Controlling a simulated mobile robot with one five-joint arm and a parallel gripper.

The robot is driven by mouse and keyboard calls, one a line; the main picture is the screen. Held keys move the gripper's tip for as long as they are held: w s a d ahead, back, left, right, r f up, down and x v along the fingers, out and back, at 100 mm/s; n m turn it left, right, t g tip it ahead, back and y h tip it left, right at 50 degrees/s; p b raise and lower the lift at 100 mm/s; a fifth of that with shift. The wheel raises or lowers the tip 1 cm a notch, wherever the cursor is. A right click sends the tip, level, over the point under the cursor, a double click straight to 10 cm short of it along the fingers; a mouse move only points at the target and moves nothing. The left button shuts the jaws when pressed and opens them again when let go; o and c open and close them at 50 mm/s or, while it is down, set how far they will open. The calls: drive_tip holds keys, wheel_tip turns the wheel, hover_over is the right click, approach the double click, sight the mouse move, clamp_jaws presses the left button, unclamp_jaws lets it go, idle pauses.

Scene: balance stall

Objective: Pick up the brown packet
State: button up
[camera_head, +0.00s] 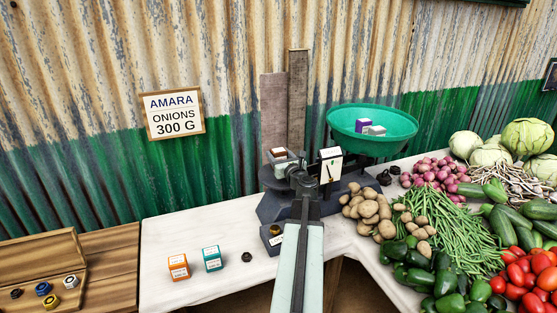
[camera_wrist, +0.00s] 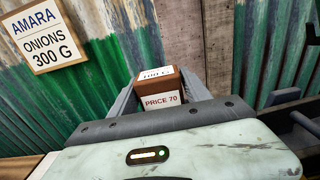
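The brown packet (camera_wrist: 160,92) is in the middle of the wrist view, with a white label reading "PRICE 70" on its near face and another white label on top. The two grey fingers of my gripper (camera_wrist: 160,88) lie close along its left and right sides and appear shut on it. In the head view the packet (camera_head: 278,152) shows small at the end of my arm, left of the scale's dial, with my gripper (camera_head: 283,159) around it. The packet's underside is hidden, so I cannot tell what is beneath it.
The scale's green pan (camera_head: 373,125) holds a purple and a pale packet. An orange packet (camera_head: 179,267), a teal packet (camera_head: 212,259) and a dark weight (camera_head: 247,257) stand on the white table (camera_head: 170,230). A wooden weight box (camera_head: 45,250) is left; vegetables crowd the right.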

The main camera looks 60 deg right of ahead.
sight(279, 150)
drive_tip(key=c, duration=0.9)
drive_tip(key=shift+r, duration=0.15)
wheel_tip(279, 150, up, 10)
drive_tip(key=p, duration=1)
